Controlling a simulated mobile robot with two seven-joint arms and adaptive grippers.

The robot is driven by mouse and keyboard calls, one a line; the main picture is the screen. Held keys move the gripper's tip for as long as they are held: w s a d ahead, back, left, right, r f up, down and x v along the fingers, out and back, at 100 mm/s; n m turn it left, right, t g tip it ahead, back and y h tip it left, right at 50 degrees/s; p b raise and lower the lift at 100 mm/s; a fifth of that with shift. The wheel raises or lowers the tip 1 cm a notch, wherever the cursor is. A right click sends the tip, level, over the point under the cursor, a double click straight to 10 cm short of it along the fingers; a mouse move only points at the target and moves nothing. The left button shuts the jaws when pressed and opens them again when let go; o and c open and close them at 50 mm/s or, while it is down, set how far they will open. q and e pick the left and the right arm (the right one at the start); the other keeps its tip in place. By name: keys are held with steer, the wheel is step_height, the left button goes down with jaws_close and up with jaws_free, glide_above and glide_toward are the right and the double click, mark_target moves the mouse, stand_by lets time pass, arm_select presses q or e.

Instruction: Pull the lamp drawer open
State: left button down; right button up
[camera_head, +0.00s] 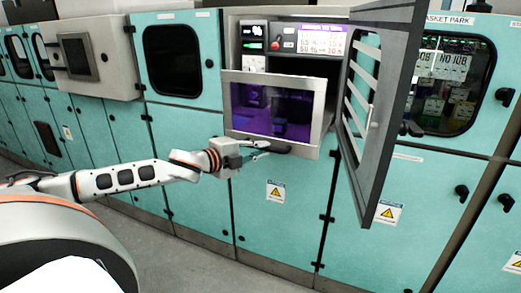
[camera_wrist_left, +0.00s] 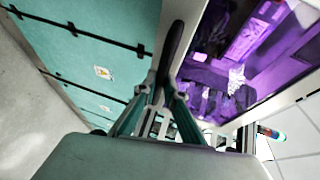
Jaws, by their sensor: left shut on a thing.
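The lamp drawer (camera_head: 233,84) has a pale metal front around a dark window with a purple glow. Its front appears to stand out from the cabinet face; how far is hard to tell. A dark bar handle (camera_head: 294,149) runs along its lower edge. In the left wrist view the handle (camera_wrist_left: 173,48) points away from me beside the purple window (camera_wrist_left: 235,65). My left gripper (camera_head: 262,152) reaches the handle from the left and is shut on it. In the wrist view its fingertips (camera_wrist_left: 158,84) meet at the handle's near end. My right gripper is out of view.
A grey louvred door (camera_head: 382,110) stands swung open just right of the drawer. A control panel (camera_head: 322,41) with a lit screen sits above it. Teal cabinets (camera_head: 275,225) with warning labels line the wall. The grey floor (camera_head: 190,260) in front is clear.

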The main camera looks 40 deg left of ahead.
arm_select(q)
steer(key=c, duration=2.1)
jaws_free()
steer(key=shift+v, duration=6)
